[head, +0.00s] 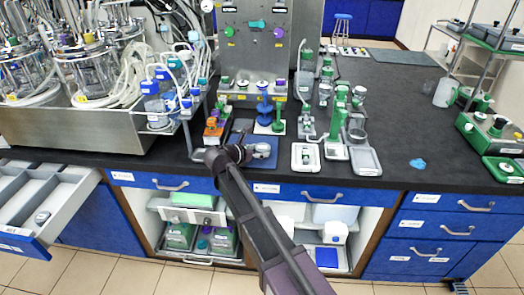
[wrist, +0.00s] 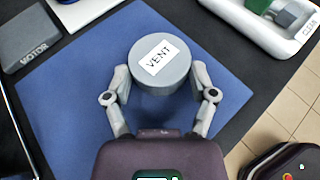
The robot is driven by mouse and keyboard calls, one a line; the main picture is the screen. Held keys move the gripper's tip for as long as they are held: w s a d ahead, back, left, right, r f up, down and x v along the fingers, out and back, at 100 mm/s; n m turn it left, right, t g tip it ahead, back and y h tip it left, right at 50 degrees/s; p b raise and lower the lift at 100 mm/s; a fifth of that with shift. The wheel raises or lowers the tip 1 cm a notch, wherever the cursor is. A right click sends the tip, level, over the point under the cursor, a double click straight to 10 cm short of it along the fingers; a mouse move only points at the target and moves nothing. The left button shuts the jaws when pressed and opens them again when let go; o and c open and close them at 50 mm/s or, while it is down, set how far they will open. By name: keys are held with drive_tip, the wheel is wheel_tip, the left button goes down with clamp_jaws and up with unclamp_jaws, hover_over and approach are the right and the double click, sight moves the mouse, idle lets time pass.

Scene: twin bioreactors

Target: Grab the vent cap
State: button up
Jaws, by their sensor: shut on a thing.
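The vent cap (wrist: 160,58) is a grey round cap with a white label reading VENT, seen from above in the wrist view. It is over a blue mat (wrist: 70,90). My gripper (wrist: 160,80) has one finger on each side of the cap and is shut on it. In the head view my gripper (head: 247,153) is low at the front of the black bench, by the small blue mat. The cap is small there and hard to make out. Whether the cap still touches the mat cannot be told.
A grey block marked MOTOR (wrist: 28,42) lies left of the mat. A white tray marked CLEAN (wrist: 275,30) is at the upper right; another white tray (head: 306,157) shows right of my gripper. Bioreactor vessels (head: 85,65) stand left. An open drawer (head: 45,205) juts out.

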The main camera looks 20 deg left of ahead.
sight(259, 149)
drive_tip(key=shift+r, duration=0.15)
wheel_tip(259, 149, up, 4)
drive_tip(key=p, duration=0.4)
drive_tip(key=shift+f, duration=0.25)
drive_tip(key=s+a, duration=0.3)
drive_tip(key=a, duration=0.1)
drive_tip(key=s+a, duration=0.4)
drive_tip(key=s+a+r+p, duration=0.1)
drive_tip(key=s+a, duration=0.2)
drive_tip(key=a, duration=0.1)
drive_tip(key=shift+s+a, duration=0.1)
drive_tip(key=shift+s, duration=0.1)
drive_tip(key=shift+r, duration=0.1)
